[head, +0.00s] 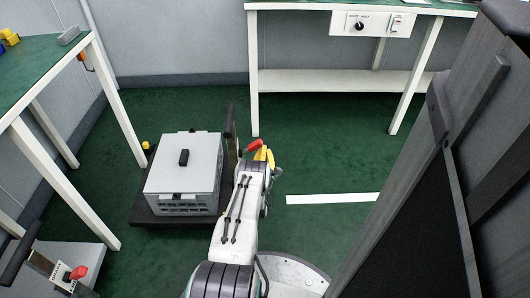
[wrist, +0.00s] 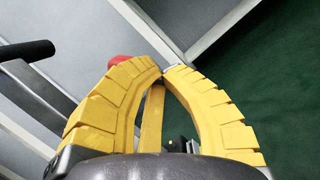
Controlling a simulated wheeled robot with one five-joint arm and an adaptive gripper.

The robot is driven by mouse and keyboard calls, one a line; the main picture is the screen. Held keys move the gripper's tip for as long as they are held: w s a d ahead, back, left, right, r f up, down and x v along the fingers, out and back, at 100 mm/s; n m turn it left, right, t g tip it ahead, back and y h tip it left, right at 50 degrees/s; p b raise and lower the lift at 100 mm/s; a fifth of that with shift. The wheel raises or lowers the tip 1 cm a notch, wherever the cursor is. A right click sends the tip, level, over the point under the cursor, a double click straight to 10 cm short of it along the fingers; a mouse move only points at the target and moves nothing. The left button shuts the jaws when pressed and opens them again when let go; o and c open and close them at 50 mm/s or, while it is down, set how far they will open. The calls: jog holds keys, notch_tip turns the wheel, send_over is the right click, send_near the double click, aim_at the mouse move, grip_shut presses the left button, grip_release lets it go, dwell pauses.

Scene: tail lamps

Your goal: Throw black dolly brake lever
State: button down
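The black dolly (head: 150,215) stands on the green floor, with a black upright handle (head: 230,122) at its right side. A red knob (head: 254,145), which looks like its brake lever's end, shows beside my gripper (head: 265,156). In the wrist view, the yellow fingers of my gripper (wrist: 161,69) come together at their tips. The red knob (wrist: 119,60) peeks out behind the left finger, mostly hidden. I see nothing clearly held between the tips. A yellow strip (wrist: 152,118) shows through the gap between the fingers; I cannot tell what it belongs to.
A grey case (head: 190,180) sits on the black dolly. Another, pale dolly (head: 80,255) with a red-knobbed lever (head: 78,272) is at lower left. Workbenches stand at left (head: 45,45) and back (head: 310,80). A large dark structure (head: 440,190) fills the right. Floor around a white stripe (head: 332,198) is clear.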

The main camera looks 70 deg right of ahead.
jog(key=shift+w+r, duration=0.1)
jog(key=shift+r, duration=0.2)
dwell(0.4)
jog(key=shift+f, duration=0.15)
